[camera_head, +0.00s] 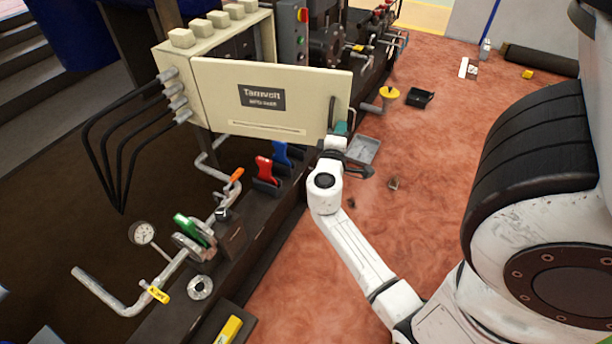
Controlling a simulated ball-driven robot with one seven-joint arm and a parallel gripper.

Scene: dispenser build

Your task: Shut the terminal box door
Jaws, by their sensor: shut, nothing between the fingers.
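The terminal box (184,66) is cream-coloured and stands at the upper left. Its door (220,95) hangs open, swung out toward me from the left side, and part of the box's dark interior shows above it. The door has a dark label and a dark upright handle (332,112) near its right edge. My gripper (341,130) is at the door's lower right corner, just below the handle. It is shut with nothing in it. The wrist partly hides the fingers, and I cannot tell whether they touch the door.
Black cables (103,125) loop from the box's left side. A dark bench (235,262) below the door carries blue, red and green levers, pipes and a gauge (142,233). A grey tray (364,149) and a black bin (420,97) lie on the reddish floor, which is mostly clear.

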